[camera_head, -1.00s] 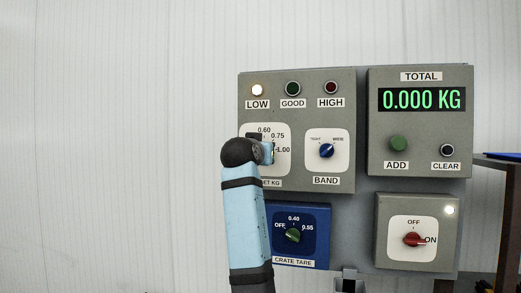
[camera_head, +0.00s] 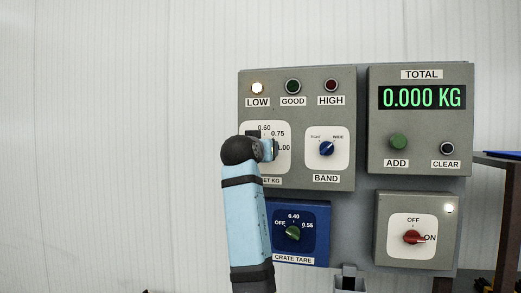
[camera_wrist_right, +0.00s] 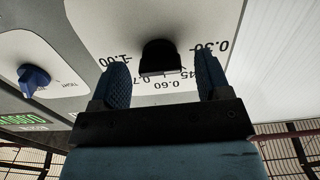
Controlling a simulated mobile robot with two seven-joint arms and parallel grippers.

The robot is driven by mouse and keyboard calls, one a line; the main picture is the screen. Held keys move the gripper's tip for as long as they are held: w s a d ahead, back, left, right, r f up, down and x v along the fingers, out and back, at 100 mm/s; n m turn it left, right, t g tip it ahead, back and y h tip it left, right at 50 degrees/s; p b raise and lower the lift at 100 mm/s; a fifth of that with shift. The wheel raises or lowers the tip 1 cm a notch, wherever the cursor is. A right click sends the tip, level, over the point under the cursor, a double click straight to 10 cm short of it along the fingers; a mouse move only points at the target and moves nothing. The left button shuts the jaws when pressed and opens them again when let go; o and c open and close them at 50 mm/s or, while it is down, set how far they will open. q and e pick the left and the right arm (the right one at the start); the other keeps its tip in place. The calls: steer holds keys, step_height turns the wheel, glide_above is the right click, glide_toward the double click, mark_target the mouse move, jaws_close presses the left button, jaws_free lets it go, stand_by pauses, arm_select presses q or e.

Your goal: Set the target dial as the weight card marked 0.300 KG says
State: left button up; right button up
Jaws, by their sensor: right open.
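The target dial's white plate (camera_head: 283,159) is on the upper left grey box, mostly covered by my right arm in the head view; 0.60, 0.75 and 1.00 show there. In the right wrist view its plate (camera_wrist_right: 95,25) appears upside down, with marks from 0.30 to 1.00 around a black knob (camera_wrist_right: 160,57). My right gripper (camera_wrist_right: 163,78) is open, with one finger on each side of the knob and gaps visible; it also shows in the head view (camera_head: 268,149). Where the knob points cannot be made out. The weight card and my left gripper are not in view.
A blue band knob (camera_head: 327,148) is right of the target dial. The crate tare dial (camera_head: 293,233) is below. The red power knob (camera_head: 413,237) points to ON. The LOW lamp (camera_head: 257,88) is lit, and the total display (camera_head: 422,98) reads 0.000 KG.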

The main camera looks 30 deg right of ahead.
steer(key=b+v, duration=0.4)
steer(key=v, duration=0.9)
steer(key=shift+s+a, duration=0.25)
steer(key=shift+s, duration=0.05)
